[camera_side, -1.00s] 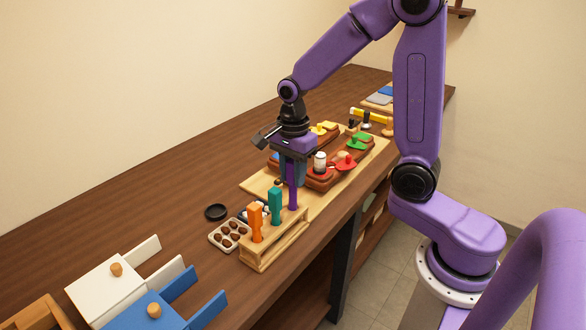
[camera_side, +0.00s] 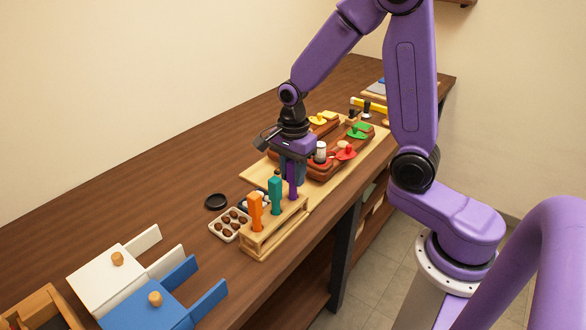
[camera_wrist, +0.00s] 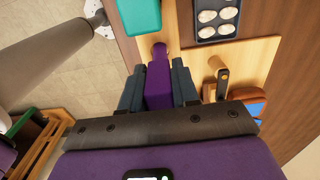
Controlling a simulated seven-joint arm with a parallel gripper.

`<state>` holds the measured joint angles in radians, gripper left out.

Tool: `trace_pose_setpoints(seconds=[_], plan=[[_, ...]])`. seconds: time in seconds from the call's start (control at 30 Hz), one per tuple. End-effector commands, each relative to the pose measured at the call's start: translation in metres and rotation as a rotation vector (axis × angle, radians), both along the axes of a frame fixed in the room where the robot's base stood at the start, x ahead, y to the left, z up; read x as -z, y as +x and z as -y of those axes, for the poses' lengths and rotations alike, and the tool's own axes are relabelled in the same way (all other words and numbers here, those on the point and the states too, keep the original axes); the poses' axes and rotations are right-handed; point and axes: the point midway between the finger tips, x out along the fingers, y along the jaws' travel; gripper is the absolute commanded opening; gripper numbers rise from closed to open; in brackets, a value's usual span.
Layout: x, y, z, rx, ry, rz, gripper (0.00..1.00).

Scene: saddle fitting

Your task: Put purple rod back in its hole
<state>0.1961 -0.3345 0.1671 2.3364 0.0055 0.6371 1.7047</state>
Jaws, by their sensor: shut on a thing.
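The purple rod (camera_side: 292,181) is upright in my gripper (camera_side: 291,174), which is shut on it. Its lower end is at the right end of the wooden rack (camera_side: 262,245); I cannot tell whether the tip is inside the hole. An orange rod (camera_side: 256,212) and a teal rod (camera_side: 275,195) stand in the same rack, to the left. In the wrist view the purple rod (camera_wrist: 158,86) is between the two dark fingers of my gripper (camera_wrist: 159,88), and the teal rod's top (camera_wrist: 139,14) shows ahead. The hole is hidden.
A tray of brown ovals (camera_side: 230,224) and a black round lid (camera_side: 216,201) lie left of the rack. A wooden board (camera_side: 262,178) with colored pieces is behind. White (camera_side: 112,268) and blue (camera_side: 160,305) boxes stand at front left.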

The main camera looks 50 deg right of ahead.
Motion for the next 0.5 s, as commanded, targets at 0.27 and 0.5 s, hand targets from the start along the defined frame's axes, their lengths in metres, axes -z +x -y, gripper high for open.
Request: trace_pose_setpoints(seconds=[0.27,0.5], plan=[[0.006,-0.0003,0.0,0.0,0.0,-0.001,0.08],[0.006,-0.0002,0.0,0.0,0.0,0.0,0.08]])
